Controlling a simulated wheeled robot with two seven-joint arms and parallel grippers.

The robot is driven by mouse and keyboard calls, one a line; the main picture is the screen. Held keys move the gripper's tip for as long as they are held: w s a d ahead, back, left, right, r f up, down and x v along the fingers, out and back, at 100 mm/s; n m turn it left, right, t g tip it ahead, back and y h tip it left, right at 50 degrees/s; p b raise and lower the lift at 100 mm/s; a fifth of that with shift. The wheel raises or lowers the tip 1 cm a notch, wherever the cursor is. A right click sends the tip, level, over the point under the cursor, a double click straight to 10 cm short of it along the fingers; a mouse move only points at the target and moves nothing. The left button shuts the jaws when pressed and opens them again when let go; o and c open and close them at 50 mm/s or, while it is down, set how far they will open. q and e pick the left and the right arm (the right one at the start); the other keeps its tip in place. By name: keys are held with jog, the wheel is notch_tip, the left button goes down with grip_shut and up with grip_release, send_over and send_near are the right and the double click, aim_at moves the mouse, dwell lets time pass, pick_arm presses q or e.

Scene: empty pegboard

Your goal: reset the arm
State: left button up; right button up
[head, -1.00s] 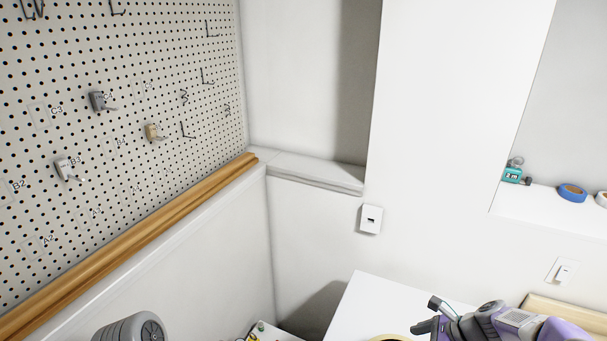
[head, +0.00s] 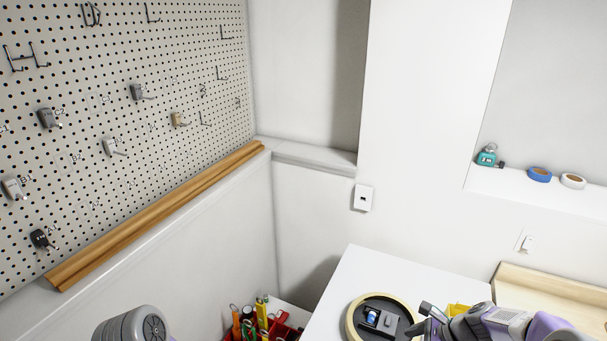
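My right arm comes in at the bottom right, purple and grey. Its dark end, with my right gripper (head: 428,322), is at the bottom edge beside a round cream-rimmed tray (head: 352,318) on a white table. The fingers are partly cut off, so whether they are open or shut does not show. A grey rounded link of my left arm shows at the bottom left. My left gripper is below the frame. Nothing held is visible.
A pegboard (head: 75,130) with several hooks and padlock-like items fills the left wall above a wooden rail (head: 160,213). A red tool holder (head: 282,330) stands at the bottom centre. Blue tape (head: 540,175) lies on the right shelf. The white tabletop (head: 345,275) has clear space.

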jog(key=s+a+f+n+g+h, duration=0.1)
jog(key=a+f+n, duration=0.15)
jog(key=f, duration=0.35)
jog(key=s+a+f+n+g+h, duration=0.1)
jog(key=a+f+n, duration=0.15)
jog(key=f, duration=0.35)
jog(key=s+a+f+n+b, duration=0.1)
jog(key=s+a+f+n, duration=1)
jog(key=s+a+n, duration=0.3)
pick_arm(q)
notch_tip(320, 180, down, 18)
jog(key=w+b, duration=0.1)
jog(key=b, duration=1.6)
jog(key=shift+w+f, duration=0.15)
jog(key=shift+w, duration=0.15)
pick_arm(e)
notch_tip(320, 180, down, 17)
jog(key=d, duration=0.1)
jog(key=shift+w+d+r+n, duration=0.2)
jog(key=shift+n, duration=0.1)
jog(key=shift+c, duration=0.5)
